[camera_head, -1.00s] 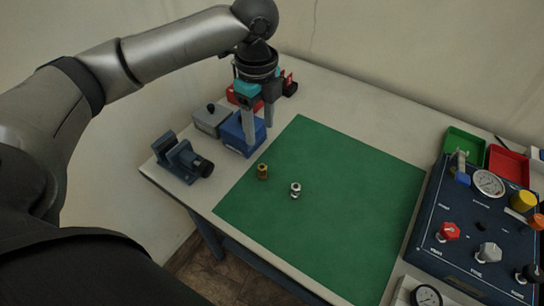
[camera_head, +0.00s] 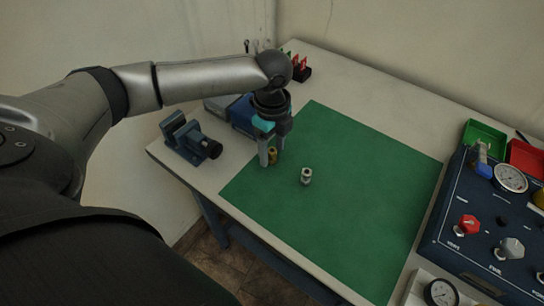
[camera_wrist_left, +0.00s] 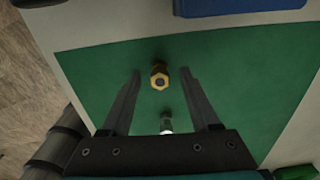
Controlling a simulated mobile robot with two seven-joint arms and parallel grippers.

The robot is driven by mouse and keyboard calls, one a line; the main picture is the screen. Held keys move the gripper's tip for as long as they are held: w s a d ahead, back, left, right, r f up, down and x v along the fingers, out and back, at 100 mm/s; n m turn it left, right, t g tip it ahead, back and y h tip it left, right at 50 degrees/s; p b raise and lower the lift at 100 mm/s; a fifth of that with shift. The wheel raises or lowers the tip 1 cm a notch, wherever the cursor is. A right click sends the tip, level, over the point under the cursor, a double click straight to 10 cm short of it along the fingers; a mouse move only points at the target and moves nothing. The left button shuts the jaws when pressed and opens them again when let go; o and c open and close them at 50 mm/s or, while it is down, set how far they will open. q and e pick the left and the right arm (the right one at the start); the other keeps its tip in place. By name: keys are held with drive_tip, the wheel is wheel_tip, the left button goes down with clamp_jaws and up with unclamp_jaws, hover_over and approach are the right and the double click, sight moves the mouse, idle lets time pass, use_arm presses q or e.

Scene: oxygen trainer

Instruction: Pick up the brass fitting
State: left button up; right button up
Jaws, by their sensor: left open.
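The brass fitting (camera_head: 272,156) stands on the green mat (camera_head: 350,210) near its left edge. In the left wrist view the brass fitting (camera_wrist_left: 159,76) shows a hexagonal gold top, just beyond and between the fingertips. My left gripper (camera_head: 272,156) points down over it with its fingers apart, one on either side in the picture. The left gripper also shows open and empty in the left wrist view (camera_wrist_left: 160,75). Whether the fingertips are level with the fitting is hard to tell. My right gripper is not in view.
A silver fitting (camera_head: 306,176) stands on the mat close to the right of the brass one. A dark blue vise (camera_head: 188,139) and a blue box (camera_head: 242,113) are at the left. A blue gauge panel (camera_head: 490,215) fills the right. The mat's middle is clear.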

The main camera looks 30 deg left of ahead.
use_arm(q)
drive_tip(key=shift+f, duration=0.75)
drive_tip(key=shift+c, duration=0.2)
clamp_jaws()
